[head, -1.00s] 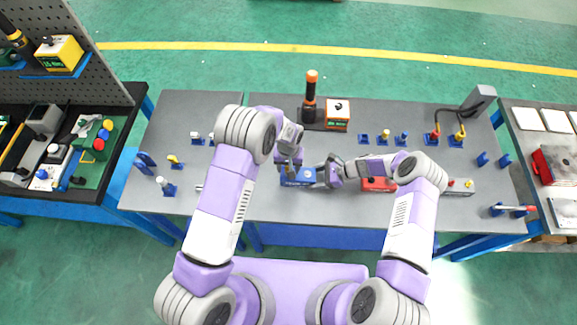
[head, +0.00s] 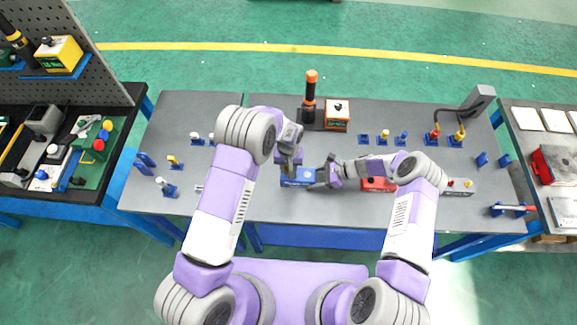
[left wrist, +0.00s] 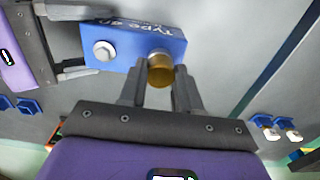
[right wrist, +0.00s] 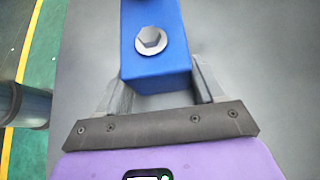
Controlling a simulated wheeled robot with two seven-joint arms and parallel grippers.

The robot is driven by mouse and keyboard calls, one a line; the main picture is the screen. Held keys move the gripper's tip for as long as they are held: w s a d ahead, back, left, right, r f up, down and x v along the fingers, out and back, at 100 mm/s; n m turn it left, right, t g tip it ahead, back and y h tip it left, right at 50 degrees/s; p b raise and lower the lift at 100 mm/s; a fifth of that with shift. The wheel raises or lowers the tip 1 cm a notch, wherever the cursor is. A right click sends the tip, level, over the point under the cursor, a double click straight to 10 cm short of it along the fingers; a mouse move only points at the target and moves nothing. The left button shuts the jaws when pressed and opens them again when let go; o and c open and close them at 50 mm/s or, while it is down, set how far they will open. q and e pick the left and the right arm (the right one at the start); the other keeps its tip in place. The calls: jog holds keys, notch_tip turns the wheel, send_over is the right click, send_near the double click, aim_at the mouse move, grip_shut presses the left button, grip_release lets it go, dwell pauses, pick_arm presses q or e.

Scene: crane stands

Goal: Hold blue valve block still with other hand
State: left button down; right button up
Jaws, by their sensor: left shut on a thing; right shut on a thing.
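The blue valve block (head: 300,178) sits on the grey bench in front of me. In the left wrist view, the block (left wrist: 115,45) shows white lettering, a hex bolt and a brass-coloured fitting (left wrist: 160,70). My left gripper (left wrist: 160,85) is shut on that fitting, one finger on each side. My right gripper (head: 326,174) is shut on the right end of the block in the head view. In the right wrist view, the block (right wrist: 155,65) lies between the fingers of my right gripper (right wrist: 160,85). The left fingertips are partly hidden in the head view.
A red block (head: 376,184) sits to the right, partly behind my right arm. A black stand with an orange-topped tool (head: 311,90) and an orange-and-white box (head: 337,115) stand behind. Small blue holders (head: 383,138) line the back. The bench front left is mostly clear.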

pick_arm(q)
jog(key=m, duration=0.4)
jog(key=shift+m, duration=0.6)
jog(key=m, duration=0.3)
jog(key=shift+m, duration=1.1)
jog(key=m, duration=0.2)
jog(key=shift+m, duration=0.3)
jog(key=m, duration=0.2)
jog(key=shift+m, duration=0.3)
